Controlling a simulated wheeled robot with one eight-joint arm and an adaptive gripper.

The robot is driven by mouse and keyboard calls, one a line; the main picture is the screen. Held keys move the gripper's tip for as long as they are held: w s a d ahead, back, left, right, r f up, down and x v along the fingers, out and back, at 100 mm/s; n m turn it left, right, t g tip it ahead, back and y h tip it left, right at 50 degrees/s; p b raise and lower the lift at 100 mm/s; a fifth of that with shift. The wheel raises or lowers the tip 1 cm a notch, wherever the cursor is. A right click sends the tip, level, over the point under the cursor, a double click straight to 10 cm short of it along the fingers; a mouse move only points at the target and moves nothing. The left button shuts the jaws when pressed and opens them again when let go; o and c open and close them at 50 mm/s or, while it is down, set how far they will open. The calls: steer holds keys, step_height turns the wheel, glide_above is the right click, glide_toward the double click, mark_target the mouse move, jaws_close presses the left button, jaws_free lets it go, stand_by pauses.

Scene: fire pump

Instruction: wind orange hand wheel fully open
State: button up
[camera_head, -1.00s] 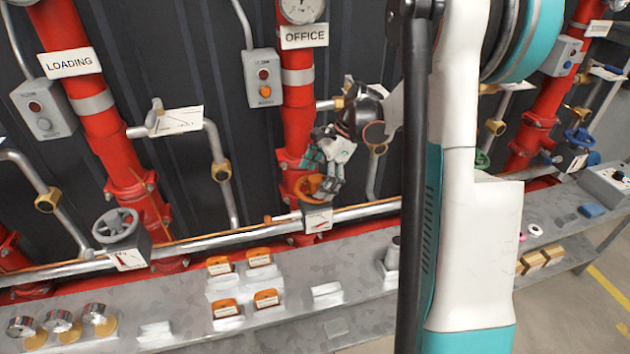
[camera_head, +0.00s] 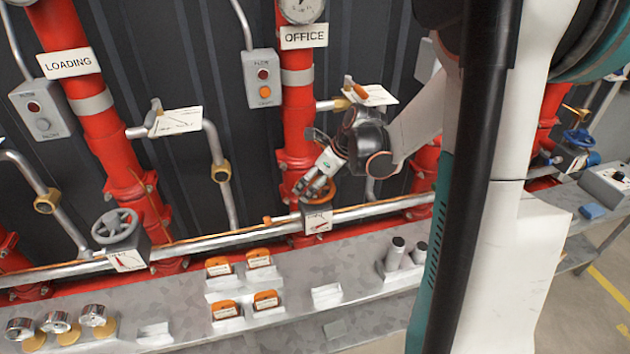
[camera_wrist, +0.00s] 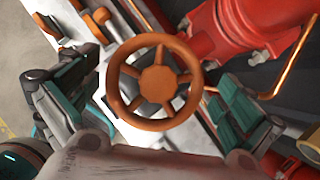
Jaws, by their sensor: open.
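The orange hand wheel (camera_head: 317,190) sits on a small box with a dial label, on the silver pipe below the OFFICE sign. In the wrist view the orange hand wheel (camera_wrist: 155,82) is centred, with its spokes and hub in full sight. My gripper (camera_wrist: 158,100) is open, with one teal-padded finger on each side of the wheel. A gap shows between each pad and the rim in that view. In the head view my gripper (camera_head: 318,186) is at the wheel, and its fingers hide part of the rim.
A grey hand wheel (camera_head: 116,227) stands to the left on the same pipe. The red OFFICE pipe (camera_head: 297,110) rises behind my gripper. A metal bench (camera_head: 190,300) in front carries orange tags (camera_head: 265,299) and several gauges (camera_head: 57,321).

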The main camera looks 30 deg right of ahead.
steer(key=m+h, duration=0.1)
steer(key=m, duration=0.1)
steer(key=m+h, duration=0.1)
steer(key=m, duration=0.1)
steer(key=shift+a+t, duration=0.15)
steer(key=shift+t, duration=0.15)
steer(key=shift+m+h, duration=0.9)
steer(key=shift+m, duration=0.8)
steer(key=shift+s, duration=0.1)
steer(key=c, duration=1)
steer(key=n+y, duration=0.1)
steer(key=n, duration=0.2)
steer(key=n+y+b, duration=0.1)
steer(key=n+y, duration=0.1)
steer(key=n, duration=0.1)
steer(key=shift+n+g+y, duration=0.4)
steer(key=shift+n+y, duration=0.2)
steer(key=shift+n, duration=0.4)
